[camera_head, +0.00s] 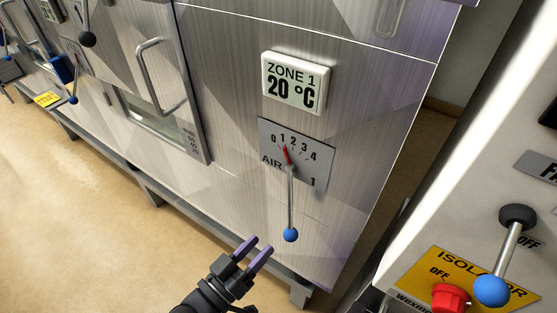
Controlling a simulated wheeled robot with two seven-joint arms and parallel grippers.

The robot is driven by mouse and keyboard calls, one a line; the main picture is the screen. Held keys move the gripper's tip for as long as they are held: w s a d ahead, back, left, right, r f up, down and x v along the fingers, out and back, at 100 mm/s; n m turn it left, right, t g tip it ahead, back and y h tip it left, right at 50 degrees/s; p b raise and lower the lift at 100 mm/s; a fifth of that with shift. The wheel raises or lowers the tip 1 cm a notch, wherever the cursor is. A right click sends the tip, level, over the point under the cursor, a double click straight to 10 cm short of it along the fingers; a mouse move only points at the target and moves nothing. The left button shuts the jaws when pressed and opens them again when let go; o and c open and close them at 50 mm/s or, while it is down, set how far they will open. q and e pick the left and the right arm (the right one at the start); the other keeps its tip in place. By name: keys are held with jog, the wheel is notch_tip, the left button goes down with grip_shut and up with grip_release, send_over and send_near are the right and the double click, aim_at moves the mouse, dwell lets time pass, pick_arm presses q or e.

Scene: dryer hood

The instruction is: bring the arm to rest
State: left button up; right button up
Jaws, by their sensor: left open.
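My left gripper (256,254) is at the bottom middle of the head view, with its two purple-tipped fingers apart and nothing between them. It is below and to the left of the blue ball (290,235) at the end of the air lever (291,200), and looks apart from it. The lever hangs down from the air dial plate (296,155), whose red pointer is near 1. My right gripper is not in view.
A Zone 1 display (295,83) reading 20 °C is above the dial. A door handle (160,75) sticks out at the left. At the right is a cabinet with a yellow isolator plate (458,272), a red knob (451,298) and a blue-ended lever (492,290). Floor (80,220) at left is clear.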

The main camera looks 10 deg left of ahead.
pick_arm(q)
jog(key=s+a+f+g+y+b, duration=0.1)
jog(key=s+a+f+g+y, duration=0.15)
jog(key=f, duration=0.55)
jog(key=s+a+f+g+y+b, duration=0.1)
jog(key=s+f+g+y, duration=0.15)
jog(key=f, duration=0.55)
jog(key=s+a+f+g+y+b, duration=0.1)
jog(key=s+a+f+g+y, duration=0.15)
jog(key=f, duration=0.55)
jog(key=s+f+m+g+y+b, duration=0.1)
jog(key=s+f+g, duration=0.3)
jog(key=s, duration=0.6)
jog(key=s+a+f+m+g+y, duration=0.1)
jog(key=s+f+g, duration=0.4)
jog(key=s, duration=0.5)
jog(key=shift+f+b, duration=0.35)
jog(key=shift+f, duration=0.4)
jog(key=shift+w+a, duration=0.1)
